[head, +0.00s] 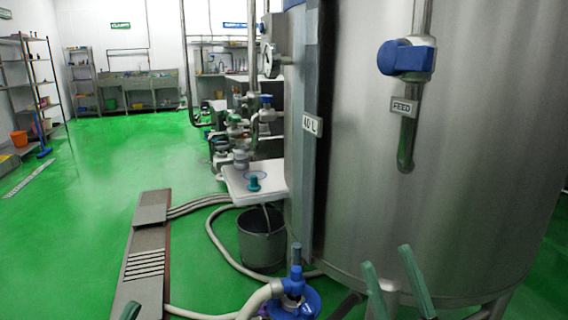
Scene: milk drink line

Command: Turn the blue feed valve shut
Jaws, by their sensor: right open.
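The blue feed valve (403,57) sits on a vertical metal pipe at the upper right, in front of the large steel tank (480,150). Its blue handle appears to lie crosswise to the pipe. A FEED label (403,106) is below it. My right gripper (388,262) is at the bottom right, well below the valve and apart from it. Its two green fingers are spread and nothing is between them. Of my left gripper (130,311), only a green tip shows at the bottom left edge; the rest is out of frame.
A blue pump-like fitting (295,297) with a hose stands at the bottom centre. A dark bucket (262,243) is under a white shelf (240,190) beside the tank. A floor drain grate (143,265) lies at left.

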